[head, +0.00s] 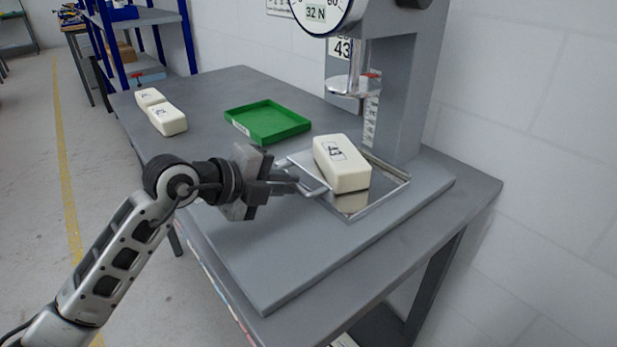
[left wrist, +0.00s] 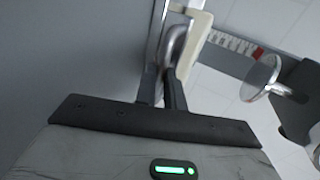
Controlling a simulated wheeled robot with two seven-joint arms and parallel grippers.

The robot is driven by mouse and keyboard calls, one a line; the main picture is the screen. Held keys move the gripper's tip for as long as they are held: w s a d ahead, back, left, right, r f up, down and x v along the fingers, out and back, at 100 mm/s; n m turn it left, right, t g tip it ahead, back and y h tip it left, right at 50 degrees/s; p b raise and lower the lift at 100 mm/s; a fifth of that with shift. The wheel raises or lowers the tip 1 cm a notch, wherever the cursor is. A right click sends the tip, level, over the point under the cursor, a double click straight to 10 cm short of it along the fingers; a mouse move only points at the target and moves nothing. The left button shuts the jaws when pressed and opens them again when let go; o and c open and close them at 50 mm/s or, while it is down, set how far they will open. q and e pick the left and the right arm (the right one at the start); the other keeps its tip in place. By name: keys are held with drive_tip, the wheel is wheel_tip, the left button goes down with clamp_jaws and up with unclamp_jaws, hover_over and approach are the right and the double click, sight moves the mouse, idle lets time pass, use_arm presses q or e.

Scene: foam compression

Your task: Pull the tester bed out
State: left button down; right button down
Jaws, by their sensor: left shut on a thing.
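The tester bed (head: 387,192) is a flat, shiny metal plate on the base of the grey compression tester (head: 398,95). A cream foam block (head: 342,163) marked 43 lies on the bed. My left gripper (head: 302,183) is at the bed's left side, shut on its metal handle (head: 315,188). The left wrist view shows the two fingers (left wrist: 163,88) closed about the handle (left wrist: 176,42). The round press plate (head: 354,86) hangs above and behind the block, apart from it. My right gripper is not in view.
An empty green tray (head: 267,121) stands on the grey table (head: 205,105) behind my gripper. Two more cream blocks (head: 160,110) lie at the table's far left. The tester base (head: 290,265) is clear in front of the bed.

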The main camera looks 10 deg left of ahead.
use_arm(q)
drive_tip(key=shift+s+a, duration=4.1)
drive_tip(key=shift+s+a+f+b, duration=0.1)
drive_tip(key=shift+s+a+b, duration=0.45)
drive_tip(key=shift+s+a, duration=1)
drive_tip(key=c, duration=1.8)
unclamp_jaws()
drive_tip(key=shift+s+a, duration=0.15)
drive_tip(key=shift+c, duration=0.2)
drive_tip(key=o, duration=0.5)
